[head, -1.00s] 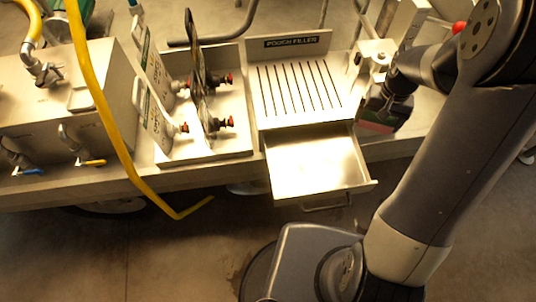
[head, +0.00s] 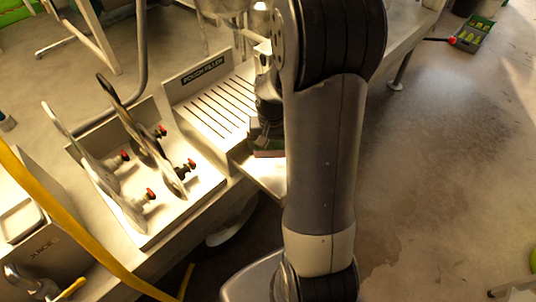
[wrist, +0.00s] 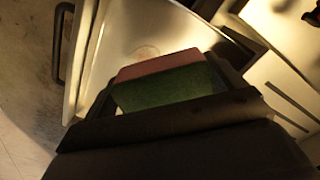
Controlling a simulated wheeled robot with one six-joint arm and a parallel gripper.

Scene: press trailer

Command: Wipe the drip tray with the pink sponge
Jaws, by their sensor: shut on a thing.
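The pink sponge (wrist: 160,66) has a green scouring side and sits between the dark jaws of my gripper (head: 265,138), which is shut on it. The sponge's pink edge also shows in the head view (head: 268,154). The drip tray (wrist: 110,50) is a pulled-out metal drawer with a handle, under the slotted top of the pouch filler. A faint brownish mark shows on its floor in the wrist view. The sponge is over the tray; I cannot tell whether they touch. In the head view my arm hides most of the tray (head: 251,171).
The slotted pouch filler top (head: 218,108) lies left of my gripper, with its sign panel (head: 200,75) behind. Upright plates with red-tipped knobs (head: 150,195) stand further left. Open floor (head: 430,170) lies at right.

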